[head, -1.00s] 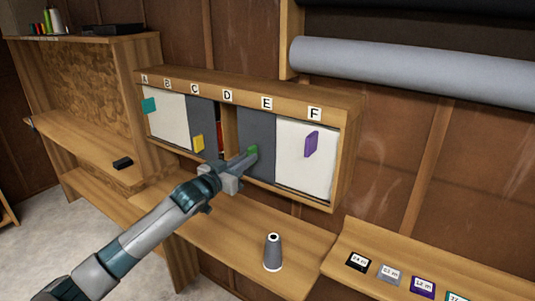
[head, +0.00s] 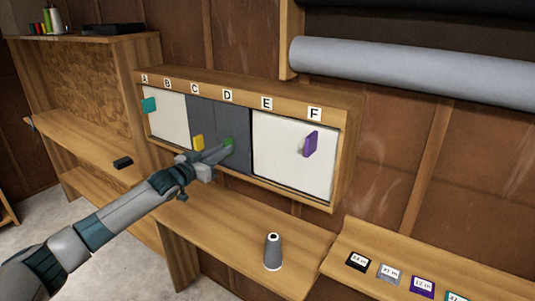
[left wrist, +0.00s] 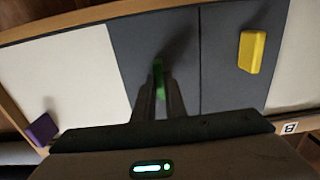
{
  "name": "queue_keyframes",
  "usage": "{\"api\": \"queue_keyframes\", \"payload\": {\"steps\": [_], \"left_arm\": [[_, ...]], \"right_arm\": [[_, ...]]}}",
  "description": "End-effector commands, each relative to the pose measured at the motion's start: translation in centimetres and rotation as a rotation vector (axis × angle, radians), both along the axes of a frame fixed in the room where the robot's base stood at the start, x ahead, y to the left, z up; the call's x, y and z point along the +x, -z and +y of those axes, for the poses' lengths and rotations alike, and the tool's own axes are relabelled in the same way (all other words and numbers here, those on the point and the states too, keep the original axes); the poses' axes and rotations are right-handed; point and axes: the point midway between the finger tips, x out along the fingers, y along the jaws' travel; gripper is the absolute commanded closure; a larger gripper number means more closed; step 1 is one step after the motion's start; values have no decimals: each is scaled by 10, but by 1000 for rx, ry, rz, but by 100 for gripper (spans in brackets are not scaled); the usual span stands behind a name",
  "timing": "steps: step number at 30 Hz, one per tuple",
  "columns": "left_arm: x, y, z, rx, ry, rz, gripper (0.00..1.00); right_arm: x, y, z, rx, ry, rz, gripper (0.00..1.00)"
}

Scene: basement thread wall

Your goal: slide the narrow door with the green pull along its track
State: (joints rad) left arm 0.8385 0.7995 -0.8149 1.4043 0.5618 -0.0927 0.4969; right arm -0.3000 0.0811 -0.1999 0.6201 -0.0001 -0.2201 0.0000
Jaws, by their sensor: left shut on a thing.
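The narrow dark grey door with the green pull (head: 236,157) stands in the wall cabinet, under the letter D and beside the other grey door. My left gripper (head: 222,151) is shut on the green pull (head: 229,142). In the left wrist view the green pull (left wrist: 158,78) shows between the two fingers, partly hidden by them, with the grey door (left wrist: 135,60) behind. The other grey door (head: 201,122) carries a yellow pull (head: 198,142) and stands to the left, its edge meeting the held door. My right gripper is not in view.
White doors with a teal pull (head: 149,105) and a purple pull (head: 310,144) stand at the cabinet's two ends. A thread cone (head: 273,252) stands on the shelf below. A small black box (head: 123,163) lies on the left bench. Labelled cards lie at lower right.

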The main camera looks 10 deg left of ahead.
Motion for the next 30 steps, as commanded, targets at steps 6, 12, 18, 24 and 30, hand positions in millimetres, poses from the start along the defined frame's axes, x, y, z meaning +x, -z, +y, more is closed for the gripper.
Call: {"api": "queue_keyframes", "payload": {"steps": [6, 12, 18, 24, 30], "left_arm": [[0, 1, 0, 1, 0, 2, 80], [0, 1, 0, 0, 0, 1, 72], [-3, 1, 1, -1, 0, 1, 72], [-19, 0, 7, 0, -1, 3, 72], [-43, 0, 16, 1, 0, 2, 72]], "right_arm": [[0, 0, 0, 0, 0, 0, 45], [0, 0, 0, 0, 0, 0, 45], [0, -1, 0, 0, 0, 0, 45], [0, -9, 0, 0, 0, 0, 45], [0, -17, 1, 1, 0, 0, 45]]}}
